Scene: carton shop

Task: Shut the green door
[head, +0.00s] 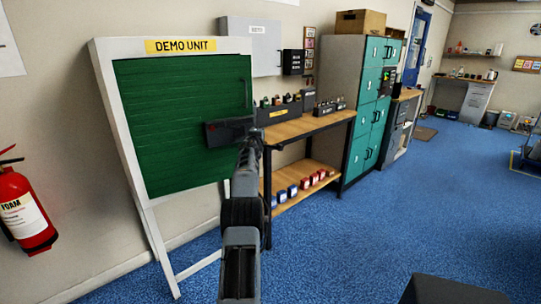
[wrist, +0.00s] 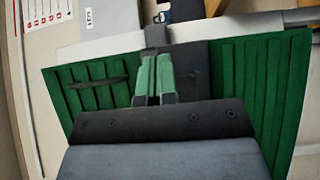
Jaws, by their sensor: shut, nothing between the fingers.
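The green door (head: 165,110) is a ribbed panel in a white frame (head: 106,80) under a yellow DEMO UNIT sign. A thin dark handle (head: 247,92) shows near its right edge. A dark handle (wrist: 95,82) lies left of the fingers. Contact is unclear.
A wooden workbench (head: 305,126) with small items and a lower shelf stands right of the frame. Teal lockers (head: 366,112) stand beyond it. A red fire extinguisher (head: 27,210) hangs at the left. Blue floor (head: 370,225) is open in front and to the right.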

